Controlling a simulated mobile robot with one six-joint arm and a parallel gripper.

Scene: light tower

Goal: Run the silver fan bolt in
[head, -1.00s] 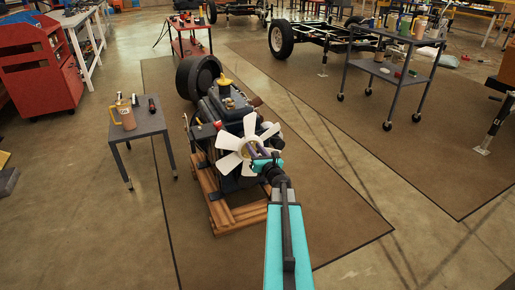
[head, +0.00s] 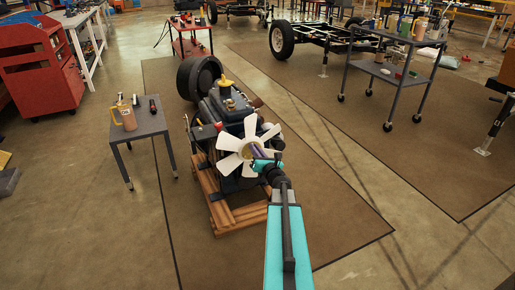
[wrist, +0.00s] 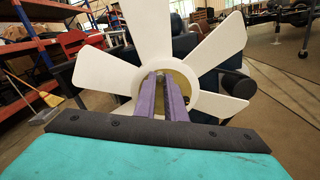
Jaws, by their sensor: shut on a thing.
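The white fan (head: 230,163) is on the front of the engine (head: 226,103), which rests on a wooden pallet (head: 240,217). In the wrist view, the fan (wrist: 215,50) fills the upper middle, its round brass-coloured hub plate (wrist: 184,84) straight ahead. My gripper (head: 258,152) is at the hub. Its purple fingers (wrist: 166,76) are close together and point into the hub centre. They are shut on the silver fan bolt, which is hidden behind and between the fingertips.
A grey trolley (head: 405,85) stands at the right, a red cart (head: 190,42) behind. The floor mat right of the engine is clear.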

